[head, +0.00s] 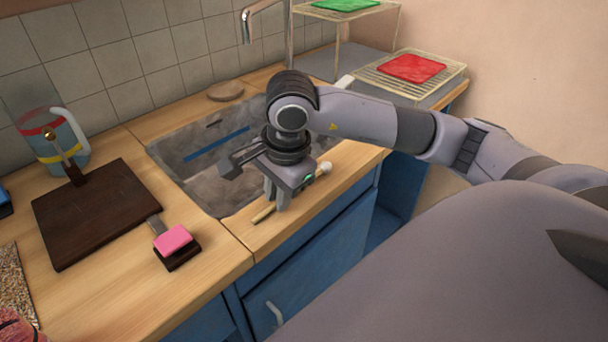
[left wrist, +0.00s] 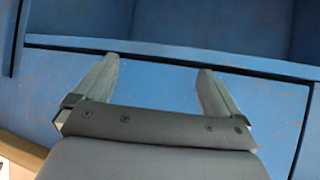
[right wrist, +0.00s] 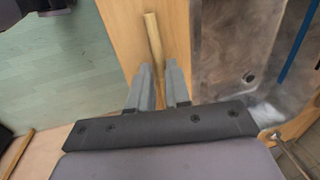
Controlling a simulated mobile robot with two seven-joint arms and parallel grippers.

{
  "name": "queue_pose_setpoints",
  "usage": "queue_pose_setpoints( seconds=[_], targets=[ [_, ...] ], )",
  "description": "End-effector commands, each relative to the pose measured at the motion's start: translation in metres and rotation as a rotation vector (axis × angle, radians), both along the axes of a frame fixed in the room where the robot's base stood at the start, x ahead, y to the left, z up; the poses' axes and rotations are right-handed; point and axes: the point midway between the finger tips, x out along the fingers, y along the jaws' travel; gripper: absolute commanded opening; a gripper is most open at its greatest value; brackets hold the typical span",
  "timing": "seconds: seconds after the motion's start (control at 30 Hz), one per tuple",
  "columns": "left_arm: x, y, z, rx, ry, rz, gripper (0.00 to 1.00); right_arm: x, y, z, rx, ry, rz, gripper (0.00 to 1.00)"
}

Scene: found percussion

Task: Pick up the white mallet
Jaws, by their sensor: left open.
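The white mallet lies along the front strip of the wooden counter, beside the sink. In the head view its white head (head: 325,168) shows to the right of my right gripper (head: 276,199), and the end of its wooden handle (head: 263,213) to the left. In the right wrist view the handle (right wrist: 154,40) runs between the close-set fingers of my right gripper (right wrist: 159,80), which are shut on it. My left gripper (left wrist: 158,75) is open and empty, in front of a blue cabinet front; the head view does not show it.
The sink (head: 190,175) is just behind the mallet. A dark board (head: 95,215), a pink block with a dark base (head: 173,240) and a clear jug (head: 65,150) stand left. A wire rack (head: 440,85) with a red cloth (head: 410,68) is at the back right.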

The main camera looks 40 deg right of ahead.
Motion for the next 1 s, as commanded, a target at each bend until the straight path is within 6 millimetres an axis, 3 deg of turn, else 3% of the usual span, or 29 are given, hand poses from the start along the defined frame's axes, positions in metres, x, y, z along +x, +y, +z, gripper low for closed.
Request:
queue_pose_setpoints(
  seconds=[0.27,0.33,0.77,1.0],
  targets=[
    [-0.001,0.001,-0.001,0.002,0.002,0.000,0.98,0.001,0.000,-0.005,0.001,-0.002,0.000,0.18],
    [-0.001,0.001,-0.001,0.002,0.002,0.000,0.98,0.001,0.000,-0.004,0.001,-0.002,0.000,0.00],
    [-0.001,0.001,-0.002,0.002,0.003,0.002,0.98,0.001,0.000,-0.003,0.001,-0.002,0.000,0.00],
    [-0.001,0.002,-0.001,0.003,0.004,0.002,0.98,0.002,0.000,0.014,0.002,-0.005,-0.001,0.00]
  ],
)
